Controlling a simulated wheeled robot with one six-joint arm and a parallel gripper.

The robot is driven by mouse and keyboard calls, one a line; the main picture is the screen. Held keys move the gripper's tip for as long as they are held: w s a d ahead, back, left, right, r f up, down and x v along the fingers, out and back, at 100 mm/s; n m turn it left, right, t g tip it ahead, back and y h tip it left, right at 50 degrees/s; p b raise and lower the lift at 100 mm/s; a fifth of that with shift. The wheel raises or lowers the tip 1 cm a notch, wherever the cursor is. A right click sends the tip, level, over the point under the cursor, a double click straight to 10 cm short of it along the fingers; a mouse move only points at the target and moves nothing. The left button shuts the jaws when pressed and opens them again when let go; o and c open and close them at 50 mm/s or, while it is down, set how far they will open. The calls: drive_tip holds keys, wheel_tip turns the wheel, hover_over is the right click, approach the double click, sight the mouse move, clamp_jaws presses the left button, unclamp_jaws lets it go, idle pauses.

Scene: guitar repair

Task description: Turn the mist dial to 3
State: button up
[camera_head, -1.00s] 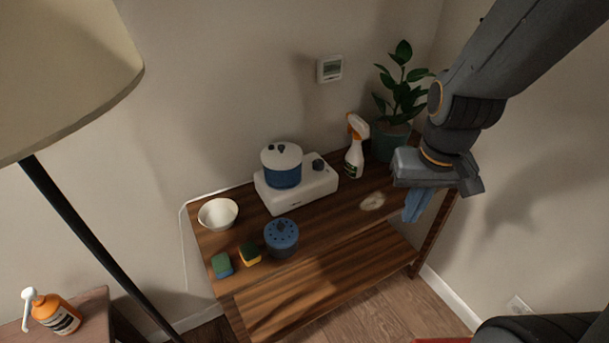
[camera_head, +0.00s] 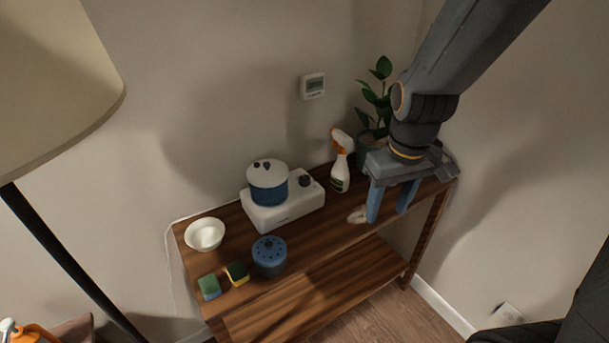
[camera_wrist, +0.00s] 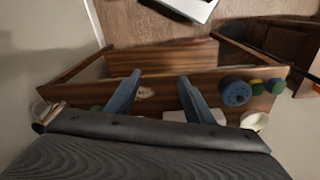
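The white box-shaped base unit (camera_head: 284,213) stands on the wooden table, with a blue pot-like tank (camera_head: 268,190) under a white lid on its left part. A dark round dial (camera_head: 305,180) sits on its top right; its setting is too small to read. My gripper (camera_head: 387,217) is at the right end of the table, right of the base unit and apart from it. Its two blue fingers point down, spread wide, with nothing between them. In the wrist view my gripper (camera_wrist: 157,100) is also open; the base unit is mostly hidden behind a finger there.
A spray bottle (camera_head: 340,165) stands between the base unit and my gripper, with a potted plant (camera_head: 377,100) behind. A blue perforated pot (camera_head: 269,258), two sponges (camera_head: 209,287) and a white bowl (camera_head: 205,235) occupy the left part. A pale patch (camera_head: 357,215) lies near my gripper.

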drive_tip(key=w+a+n, duration=0.4)
drive_tip(key=w+n, duration=0.2)
drive_tip(key=w, duration=0.1)
drive_tip(key=w+a+n, duration=0.3)
drive_tip(key=w+n, duration=0.4)
drive_tip(key=w, duration=0.1)
drive_tip(key=n+g, duration=0.1)
drive_tip(key=n, duration=1.1)
hover_over(305, 177)
wheel_tip(305, 177, down, 3)
drive_tip(key=shift+s+r, duration=0.1)
drive_tip(key=shift+s, duration=0.05)
drive_tip(key=shift+n, duration=0.3)
drive_tip(key=shift+f+p, duration=1.45)
drive_tip(key=shift+f, duration=2.45)
drive_tip(key=c, duration=1)
